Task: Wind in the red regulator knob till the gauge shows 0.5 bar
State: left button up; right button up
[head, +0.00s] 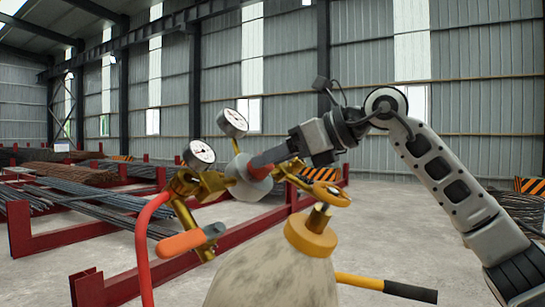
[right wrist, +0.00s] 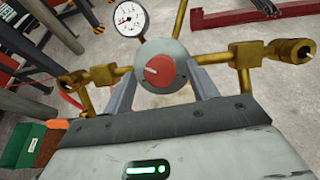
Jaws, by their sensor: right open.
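The red regulator knob (right wrist: 159,70) faces the right wrist view, set in the round grey regulator body (right wrist: 176,52). My right gripper (right wrist: 160,82) is open, with one finger on each side of the knob; whether they touch it I cannot tell. In the head view my right gripper (head: 262,160) reaches in from the right to the regulator, covering part of it. Two white dial gauges stand there, an upper gauge (head: 232,122) and a lower left gauge (head: 200,154). One gauge (right wrist: 129,18) shows in the right wrist view. Their readings are too small to tell. My left gripper is not in view.
The pale gas cylinder (head: 275,270) stands below, with a yellow handwheel (head: 331,194) close under my right arm. A red hose (head: 142,250) and an orange-handled tool (head: 182,243) are at left. A yellow-black handle (head: 385,288) juts out right. Rebar racks (head: 60,230) lie behind.

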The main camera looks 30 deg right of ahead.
jog(key=shift+w+a+f, duration=0.2)
jog(key=shift+w+a, duration=0.1)
jog(key=shift+w, duration=0.1)
